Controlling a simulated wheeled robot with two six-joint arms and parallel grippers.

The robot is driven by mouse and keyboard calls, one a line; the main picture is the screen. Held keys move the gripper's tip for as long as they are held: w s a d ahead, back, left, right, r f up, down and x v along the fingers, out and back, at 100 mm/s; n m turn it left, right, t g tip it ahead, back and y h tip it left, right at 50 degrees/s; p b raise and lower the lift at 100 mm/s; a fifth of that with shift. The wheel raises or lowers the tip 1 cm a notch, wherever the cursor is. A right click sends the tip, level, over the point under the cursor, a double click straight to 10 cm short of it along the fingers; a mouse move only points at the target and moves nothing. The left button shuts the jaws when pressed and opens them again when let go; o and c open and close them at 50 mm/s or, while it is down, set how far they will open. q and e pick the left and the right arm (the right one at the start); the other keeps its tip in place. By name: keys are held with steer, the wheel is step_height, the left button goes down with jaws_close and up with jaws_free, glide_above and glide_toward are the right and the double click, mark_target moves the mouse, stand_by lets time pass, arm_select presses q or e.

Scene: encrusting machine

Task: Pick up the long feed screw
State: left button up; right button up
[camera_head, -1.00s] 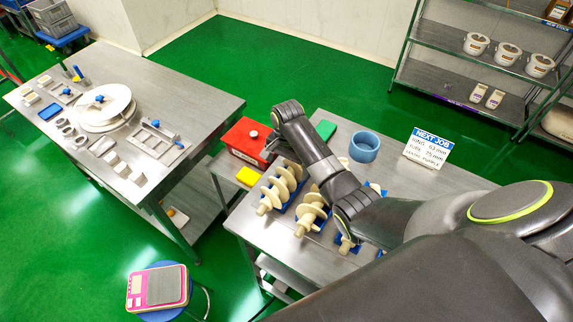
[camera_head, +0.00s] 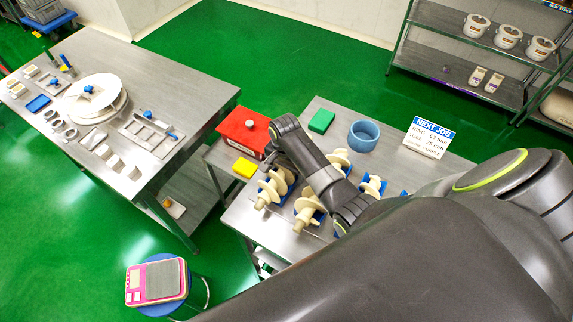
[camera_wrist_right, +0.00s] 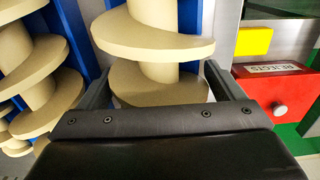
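Several cream feed screws lie on blue holders on the middle table. The leftmost one (camera_head: 271,188) reaches from below my right gripper (camera_head: 274,160); a second screw (camera_head: 308,211) lies to its right. In the right wrist view, my right gripper (camera_wrist_right: 158,78) is open. Its fingers stand on either side of a cream screw (camera_wrist_right: 150,38), apparently the leftmost one, with no clear grip. Part of that screw is hidden by the gripper body. Another screw (camera_wrist_right: 38,85) shows to the left. I cannot tell from size which screw is the long one. My left gripper is not in view.
A red rejects box (camera_head: 243,130) and a yellow block (camera_head: 245,167) stand left of the screws. A green block (camera_head: 321,121), blue ring (camera_head: 363,135) and sign (camera_head: 428,139) are behind them. A left table (camera_head: 190,95) holds machine parts.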

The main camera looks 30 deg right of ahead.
steer(key=shift+d+f, duration=0.1)
steer(key=shift+d, duration=0.05)
steer(key=c, duration=1)
steer(key=shift+c, duration=0.2)
steer(key=shift+w, duration=0.1)
